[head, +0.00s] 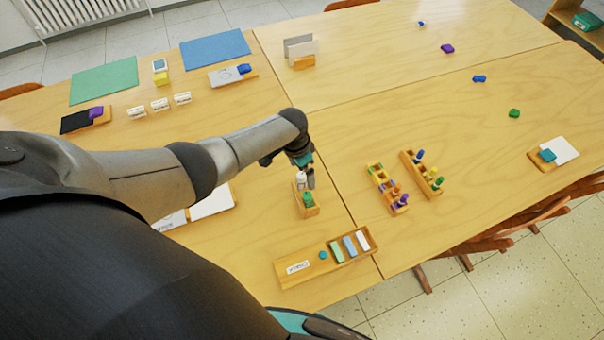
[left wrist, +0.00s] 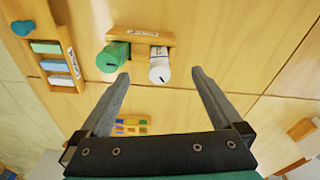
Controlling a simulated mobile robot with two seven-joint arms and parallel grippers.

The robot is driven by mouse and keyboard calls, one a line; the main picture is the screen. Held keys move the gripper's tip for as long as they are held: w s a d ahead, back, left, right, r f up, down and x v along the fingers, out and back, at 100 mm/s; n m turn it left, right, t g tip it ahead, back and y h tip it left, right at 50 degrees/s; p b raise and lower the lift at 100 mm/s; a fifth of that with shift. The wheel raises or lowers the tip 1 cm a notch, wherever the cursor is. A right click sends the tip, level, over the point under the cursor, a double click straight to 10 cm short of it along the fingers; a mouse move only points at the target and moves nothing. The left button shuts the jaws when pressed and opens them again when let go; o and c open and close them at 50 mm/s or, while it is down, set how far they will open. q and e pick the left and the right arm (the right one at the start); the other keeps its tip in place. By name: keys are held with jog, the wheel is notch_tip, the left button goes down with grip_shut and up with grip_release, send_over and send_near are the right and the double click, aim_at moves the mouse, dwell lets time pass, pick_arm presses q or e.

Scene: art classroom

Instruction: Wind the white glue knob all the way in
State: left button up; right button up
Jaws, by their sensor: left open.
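The white glue knob (head: 301,176) is a small white cylinder in a small wooden holder (head: 312,211), beside a green one (head: 308,199). In the left wrist view the white knob (left wrist: 159,74) shows its round end with a dark mark, and the green knob (left wrist: 112,57) is to its left. My left gripper (head: 307,177) is open just at the white knob. In the left wrist view its fingertips (left wrist: 161,73) stand apart on either side of the white knob, with gaps visible. How far they reach along it I cannot tell. My right gripper is not in view.
A wooden tray (head: 291,274) with several coloured sticks lies in front of the holder. Two wooden racks with coloured pegs (head: 386,188) stand to the right. A white card (head: 212,202) lies left, partly behind my arm. The table between holder and racks is clear.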

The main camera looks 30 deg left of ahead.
pick_arm(q)
jog(key=m+b, duration=0.2)
jog(key=m, duration=0.3)
jog(key=shift+f+h, duration=0.1)
jog(key=shift+h, duration=0.2)
jog(key=m+b, duration=0.1)
jog(key=m, duration=0.3)
jog(key=shift+g+b, duration=0.3)
jog(key=shift+g, duration=0.1)
jog(key=shift+c, duration=0.2)
jog(key=c, duration=1.4)
